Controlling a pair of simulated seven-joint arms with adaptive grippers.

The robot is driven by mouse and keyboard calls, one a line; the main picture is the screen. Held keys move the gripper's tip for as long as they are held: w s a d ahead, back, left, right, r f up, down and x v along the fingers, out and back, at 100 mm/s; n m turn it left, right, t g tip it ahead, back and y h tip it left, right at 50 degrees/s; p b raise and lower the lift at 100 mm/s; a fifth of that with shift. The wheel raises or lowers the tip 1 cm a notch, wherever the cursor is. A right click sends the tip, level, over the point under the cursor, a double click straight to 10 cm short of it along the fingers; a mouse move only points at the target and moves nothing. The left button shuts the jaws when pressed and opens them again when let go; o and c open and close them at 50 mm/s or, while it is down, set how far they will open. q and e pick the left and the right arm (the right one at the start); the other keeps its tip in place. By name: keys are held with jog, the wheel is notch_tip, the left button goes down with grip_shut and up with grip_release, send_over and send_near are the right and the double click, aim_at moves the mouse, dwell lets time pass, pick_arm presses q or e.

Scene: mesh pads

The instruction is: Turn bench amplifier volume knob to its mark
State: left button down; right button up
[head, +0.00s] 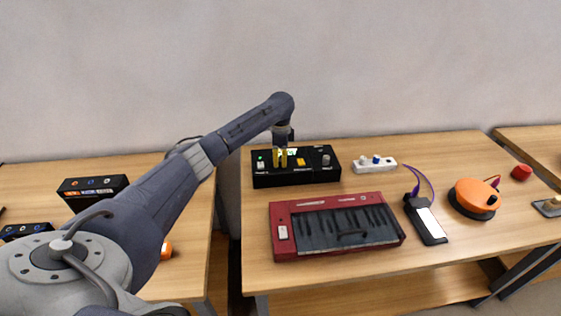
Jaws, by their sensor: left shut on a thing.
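The bench amplifier appears to be the low black box (305,178) at the back left of the main table. A green light shows at its left, a yellow patch near its middle and a grey knob (326,160) at its right. My left gripper (280,160) points down over the left half of its top, with its yellow fingertips at the panel. It is shut on what seems to be the volume knob, which the fingers hide. The mark cannot be made out. My right gripper is not in view.
A red keyboard (283,222) lies in front of the amplifier. A white power strip (362,167), a black device with a white panel (429,222) and an orange round case (474,194) are to the right. Another black box (93,189) stands on the left table, across a gap.

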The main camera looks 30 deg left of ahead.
pick_arm(q)
jog(key=shift+m, duration=0.6)
jog(key=c, duration=1.2)
grip_release()
jog(key=shift+o, duration=0.2)
jog(key=shift+r, duration=0.15)
notch_tip(320, 180, up, 12)
